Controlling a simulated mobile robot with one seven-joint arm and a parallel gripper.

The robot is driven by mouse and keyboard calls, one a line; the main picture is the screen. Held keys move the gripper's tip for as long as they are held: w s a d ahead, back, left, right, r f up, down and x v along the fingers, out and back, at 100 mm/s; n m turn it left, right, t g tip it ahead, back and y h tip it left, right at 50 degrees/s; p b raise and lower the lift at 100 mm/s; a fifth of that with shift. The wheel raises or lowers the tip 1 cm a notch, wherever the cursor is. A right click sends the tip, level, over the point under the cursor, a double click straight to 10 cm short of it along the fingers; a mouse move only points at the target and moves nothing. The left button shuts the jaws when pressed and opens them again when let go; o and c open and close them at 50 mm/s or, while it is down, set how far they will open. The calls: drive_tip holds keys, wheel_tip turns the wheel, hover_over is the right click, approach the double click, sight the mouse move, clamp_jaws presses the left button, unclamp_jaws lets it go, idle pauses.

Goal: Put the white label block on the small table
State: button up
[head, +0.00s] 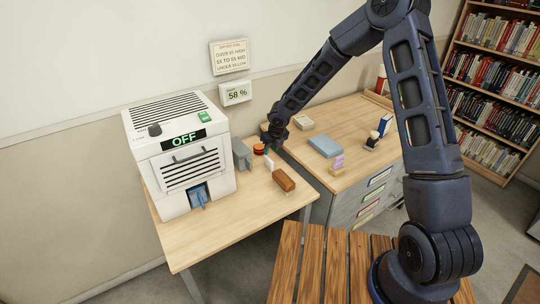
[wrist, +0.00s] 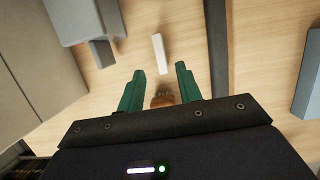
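The white label block (head: 268,162) is a small, narrow white piece on the pale wood table (head: 215,240) at the left, the smaller of the two wooden tables. In the wrist view the white label block (wrist: 161,53) lies beyond my fingertips, apart from them and roughly centred. My gripper (wrist: 160,75) is open, with its two green fingers spread. Nothing is held. A brown piece (wrist: 162,94) shows below, between the fingers, partly hidden by my gripper's body. In the head view my gripper (head: 270,142) is small, over the table's back right part.
A white machine (head: 180,155) reading OFF fills the table's left. A grey upright piece (head: 242,155), a red piece (head: 259,149) and a brown block (head: 284,180) stand near the white block. Right, across a narrow gap, a drawer desk (head: 350,185) bears a blue book (head: 325,146).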

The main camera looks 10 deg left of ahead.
drive_tip(key=shift+v, duration=1.05)
drive_tip(key=s+d+r+m+t+h, duration=0.1)
drive_tip(key=d+r+m+h, duration=0.1)
drive_tip(key=d+r+m, duration=0.95)
drive_tip(key=d+r+m+t+h, duration=0.1)
drive_tip(key=d+r+m+h, duration=0.1)
drive_tip(key=d+r+m, duration=1.2)
drive_tip(key=s+d+r+m, duration=0.3)
drive_tip(key=s+d+m, duration=0.6)
drive_tip(key=s, duration=0.3)
drive_tip(key=s+d+r+m+y, duration=0.1)
drive_tip(key=s+d+r+m, duration=0.3)
drive_tip(key=s+d+m, duration=0.6)
drive_tip(key=s+d, duration=0.2)
drive_tip(key=s, duration=0.1)
drive_tip(key=shift+d+r+y, duration=0.25)
drive_tip(key=shift+d+y, duration=0.05)
